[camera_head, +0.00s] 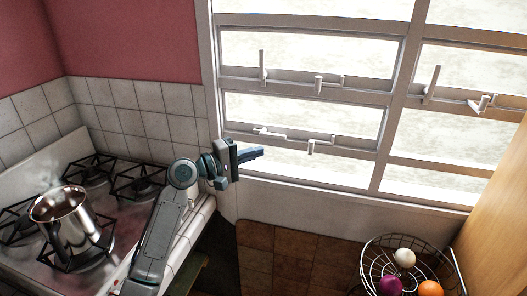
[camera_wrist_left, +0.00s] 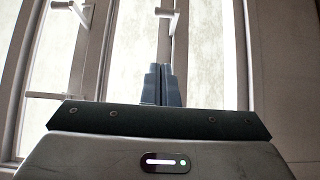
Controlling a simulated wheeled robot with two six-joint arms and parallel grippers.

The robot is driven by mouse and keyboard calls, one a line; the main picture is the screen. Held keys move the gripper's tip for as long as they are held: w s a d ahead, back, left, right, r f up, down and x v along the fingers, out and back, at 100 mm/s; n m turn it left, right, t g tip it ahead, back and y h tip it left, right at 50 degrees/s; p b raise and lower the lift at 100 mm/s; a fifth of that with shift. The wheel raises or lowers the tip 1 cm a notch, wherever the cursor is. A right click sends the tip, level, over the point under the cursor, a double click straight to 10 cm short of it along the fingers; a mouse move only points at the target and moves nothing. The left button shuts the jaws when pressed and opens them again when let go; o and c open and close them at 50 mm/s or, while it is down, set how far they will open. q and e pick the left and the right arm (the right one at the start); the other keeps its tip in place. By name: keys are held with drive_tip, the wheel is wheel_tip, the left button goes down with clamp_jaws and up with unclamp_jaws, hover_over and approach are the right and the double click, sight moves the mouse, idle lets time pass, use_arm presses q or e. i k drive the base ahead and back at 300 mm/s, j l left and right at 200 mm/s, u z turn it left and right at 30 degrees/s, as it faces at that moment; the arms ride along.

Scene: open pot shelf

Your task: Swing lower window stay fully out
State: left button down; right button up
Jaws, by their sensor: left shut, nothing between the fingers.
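The lower window stay (camera_head: 290,135) is a thin white bar lying nearly flat along the lower rail of the left window, below the middle pane. A short white catch (camera_head: 311,147) hangs from the rail near its right part. My left gripper (camera_head: 262,153) is shut and empty, below and left of the stay, with its blue fingers pointing right. It looks apart from the stay, though depth is hard to judge. In the left wrist view the closed fingers (camera_wrist_left: 161,84) point at the window frame; I cannot tell which fittings show there. My right gripper is out of view.
An upper stay (camera_head: 262,67) stands upright on the rail above, and another upright stay (camera_head: 432,82) is on the right window. A stove (camera_head: 95,255) with a steel pot (camera_head: 66,217) is at left. A wire fruit basket (camera_head: 377,258) is at lower right.

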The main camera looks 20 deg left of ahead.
sight(311, 143)
drive_tip(key=i+l, duration=0.15)
drive_tip(key=l, duration=0.15)
drive_tip(key=i+l, duration=0.15)
drive_tip(key=l, duration=0.15)
drive_tip(key=l+u, duration=0.45)
drive_tip(key=l, duration=0.7)
drive_tip(key=k, duration=0.05)
